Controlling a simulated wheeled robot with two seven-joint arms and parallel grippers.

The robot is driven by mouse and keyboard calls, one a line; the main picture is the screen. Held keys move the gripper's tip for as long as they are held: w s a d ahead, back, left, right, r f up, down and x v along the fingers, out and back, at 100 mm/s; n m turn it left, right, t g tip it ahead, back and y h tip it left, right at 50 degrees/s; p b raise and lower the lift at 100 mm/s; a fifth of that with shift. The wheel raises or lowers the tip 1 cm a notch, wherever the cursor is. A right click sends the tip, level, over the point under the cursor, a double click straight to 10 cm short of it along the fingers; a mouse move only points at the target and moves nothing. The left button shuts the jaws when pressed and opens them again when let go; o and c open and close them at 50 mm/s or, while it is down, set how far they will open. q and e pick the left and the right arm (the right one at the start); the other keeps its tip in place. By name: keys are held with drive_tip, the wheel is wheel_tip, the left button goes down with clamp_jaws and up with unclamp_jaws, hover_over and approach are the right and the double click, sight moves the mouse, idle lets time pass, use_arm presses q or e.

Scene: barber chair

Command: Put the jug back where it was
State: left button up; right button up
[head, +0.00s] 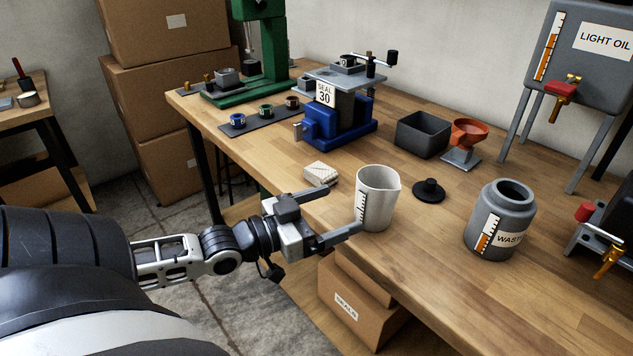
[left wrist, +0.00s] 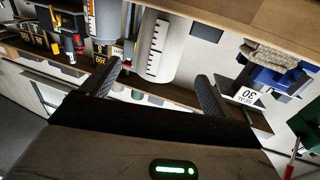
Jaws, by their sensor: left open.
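The jug (head: 378,200) is a pale grey measuring jug with a spout and a black scale. It stands upright on the workbench (head: 450,285) near the front edge. My left gripper (head: 345,208) is open at the jug's left side, with its fingers pointing at it. In the left wrist view, the jug (left wrist: 155,48) shows between and beyond the two spread fingers (left wrist: 158,85). The fingers are not closed on it, and I cannot tell whether one touches it. My right gripper is not in view.
A black lid (head: 428,190) and a grey waste jar (head: 502,225) stand right of the jug. A white block (head: 320,173) lies behind the gripper. A dark bin (head: 422,135), an orange funnel (head: 470,131) and a blue press (head: 335,125) stand farther back. Bare bench lies in front of the jar.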

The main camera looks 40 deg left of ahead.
use_arm(q)
drive_tip(key=v, duration=0.2)
drive_tip(key=shift+s+a, duration=0.1)
drive_tip(key=shift+s, duration=0.25)
drive_tip(key=s+d+f+g+y, duration=0.1)
drive_tip(key=s+d+f+g, duration=0.2)
drive_tip(key=d+f, duration=0.6)
drive_tip(key=s+d+f+g+y, duration=0.1)
drive_tip(key=s+d+f+g, duration=0.2)
drive_tip(key=d+f, duration=0.6)
drive_tip(key=shift+s+d+f+n+g, duration=0.4)
drive_tip(key=shift+s+f, duration=0.1)
drive_tip(key=shift+f, duration=0.4)
